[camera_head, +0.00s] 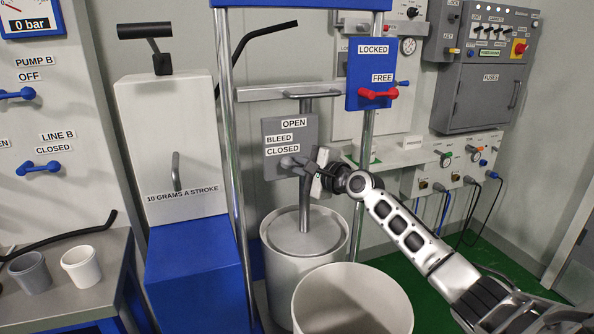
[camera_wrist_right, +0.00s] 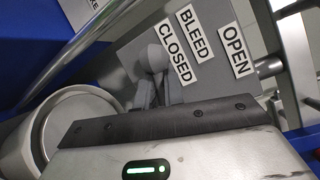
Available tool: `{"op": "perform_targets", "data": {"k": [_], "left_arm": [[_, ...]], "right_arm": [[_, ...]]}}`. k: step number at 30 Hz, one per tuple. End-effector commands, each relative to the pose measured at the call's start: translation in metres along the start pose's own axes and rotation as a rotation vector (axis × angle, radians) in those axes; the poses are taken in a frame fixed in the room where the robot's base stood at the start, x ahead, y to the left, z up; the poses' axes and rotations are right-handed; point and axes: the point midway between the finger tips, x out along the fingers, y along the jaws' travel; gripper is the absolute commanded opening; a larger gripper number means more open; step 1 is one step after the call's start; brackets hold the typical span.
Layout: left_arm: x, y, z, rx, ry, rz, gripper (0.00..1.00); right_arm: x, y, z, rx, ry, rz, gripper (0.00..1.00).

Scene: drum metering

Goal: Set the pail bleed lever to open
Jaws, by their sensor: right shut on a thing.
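The grey bleed plate (camera_head: 272,165) carries the labels OPEN, BLEED and CLOSED from top to bottom. The grey pail bleed lever (camera_head: 290,162) sits just below the CLOSED label. In the right wrist view the lever (camera_wrist_right: 153,62) shows beside the word CLOSED, away from OPEN. My right gripper (camera_head: 312,174) is at the lever's right end and shut on it; its fingers partly hide the handle. The plate is above a lidded pail (camera_head: 305,235). My left gripper is not in view.
A blue post frame stands around the plate, with an upright pole (camera_head: 232,150) on its left. A red lever (camera_head: 378,94) sits under FREE on a blue panel above. An open white drum (camera_head: 352,305) stands in front. Two cups (camera_head: 80,266) are on the left bench.

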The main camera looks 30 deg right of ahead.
Motion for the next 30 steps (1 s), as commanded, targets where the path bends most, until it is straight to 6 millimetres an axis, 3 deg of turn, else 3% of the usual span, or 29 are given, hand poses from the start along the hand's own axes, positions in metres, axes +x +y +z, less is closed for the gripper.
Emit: {"op": "perform_targets", "data": {"k": [10, 30], "left_arm": [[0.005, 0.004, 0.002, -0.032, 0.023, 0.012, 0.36], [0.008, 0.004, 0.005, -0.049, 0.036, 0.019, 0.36]], "right_arm": [[-0.001, -0.007, 0.005, 0.307, -0.079, -0.117, 0.00], [-0.010, -0.029, -0.005, 0.876, -0.204, -0.354, 0.00]]}}
